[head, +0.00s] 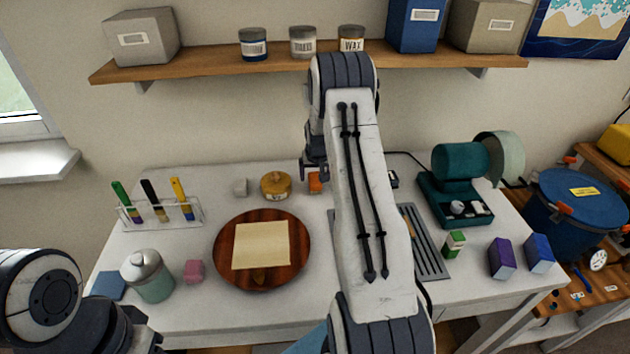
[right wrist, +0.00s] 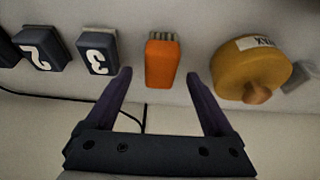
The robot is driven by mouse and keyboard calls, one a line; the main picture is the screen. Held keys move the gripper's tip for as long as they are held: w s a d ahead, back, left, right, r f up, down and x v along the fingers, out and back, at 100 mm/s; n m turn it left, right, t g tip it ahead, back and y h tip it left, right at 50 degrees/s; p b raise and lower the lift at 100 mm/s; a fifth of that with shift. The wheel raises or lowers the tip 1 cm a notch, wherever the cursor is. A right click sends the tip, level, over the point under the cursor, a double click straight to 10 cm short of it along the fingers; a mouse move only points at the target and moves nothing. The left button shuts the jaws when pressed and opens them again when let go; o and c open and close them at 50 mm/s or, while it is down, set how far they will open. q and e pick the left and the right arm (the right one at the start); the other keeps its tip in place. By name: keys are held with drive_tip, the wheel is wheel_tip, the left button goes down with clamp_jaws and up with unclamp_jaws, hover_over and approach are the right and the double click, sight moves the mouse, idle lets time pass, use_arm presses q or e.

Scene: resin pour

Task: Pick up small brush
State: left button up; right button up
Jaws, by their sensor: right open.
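A small orange brush (right wrist: 161,62) with short grey bristles lies on the table near the wall. In the head view only part of its orange body (head: 315,182) shows beside my right arm. My right gripper (right wrist: 158,92) is open. In the right wrist view its two dark fingers point toward the brush, one on each side, with gaps between them and its orange body. Nothing is held. In the head view the right fingers are mostly hidden behind the arm. My left arm enters at the lower left; its fingers do not show.
A round amber wax tin (right wrist: 250,72) stands right beside the brush in the wrist view. Dark numbered blocks (right wrist: 97,53) stand on the other side. A shelf (head: 215,68) hangs above.

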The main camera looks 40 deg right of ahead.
drive_tip(key=shift+p+x, duration=0.3)
drive_tip(key=shift+x, duration=1.15)
use_arm(q)
drive_tip(key=shift+r, duration=0.6)
use_arm(e)
clamp_jaws()
drive_tip(key=shift+r+b, duration=0.3)
drive_tip(key=shift+r, duration=0.1)
drive_tip(key=r, duration=0.1)
drive_tip(key=r+b, duration=0.1)
drive_tip(key=r, duration=0.1)
drive_tip(key=shift+s+d+r+b, duration=0.25)
drive_tip(key=shift+d+r+b, duration=0.1)
drive_tip(key=shift+d+b, duration=0.05)
use_arm(q)
wheel_tip(320, 180, down, 5)
drive_tip(key=b, duration=0.3)
drive_tip(key=shift+f, duration=0.15)
use_arm(e)
drive_tip(key=s+d+r, duration=0.6)
drive_tip(key=s+d, duration=0.1)
drive_tip(key=shift+s+d+r, duration=0.25)
drive_tip(key=shift+s+r, duration=0.05)
drive_tip(key=shift+s, duration=0.05)
